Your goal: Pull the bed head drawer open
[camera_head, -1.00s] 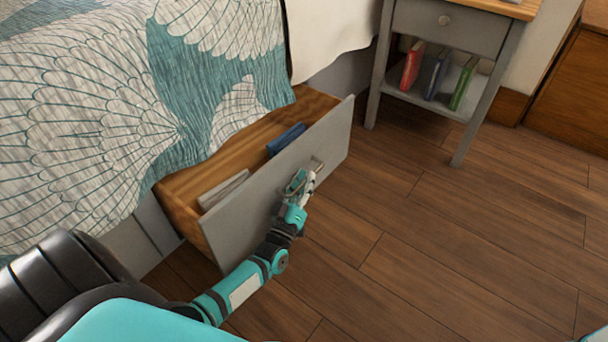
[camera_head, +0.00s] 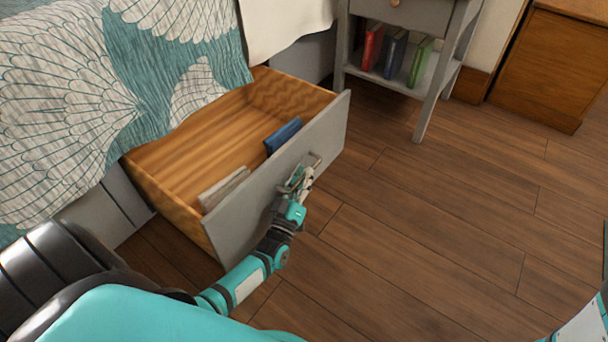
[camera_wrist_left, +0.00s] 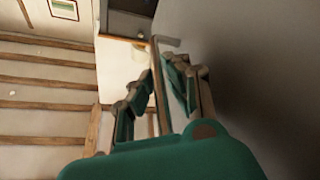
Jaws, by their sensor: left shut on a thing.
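The bed head drawer (camera_head: 238,222) is a grey-fronted wooden drawer that stands well out from under the bed in the head view. Its bare wooden floor shows, with a blue book (camera_head: 283,136) and a pale grey book (camera_head: 224,188) lying just behind the front. My left gripper (camera_head: 299,180) is at the front's metal handle (camera_head: 314,160) and is shut on it. In the left wrist view the fingers (camera_wrist_left: 156,95) are on either side of the handle bar, close to the grey front (camera_wrist_left: 245,80). Part of the handle is hidden by the fingers.
A patterned bedspread (camera_head: 60,110) hangs over the back of the drawer. A grey nightstand (camera_head: 432,106) with several books on its shelf stands behind right. A wooden cabinet (camera_head: 540,70) is at the far right. The wooden floor (camera_head: 430,230) in front is clear.

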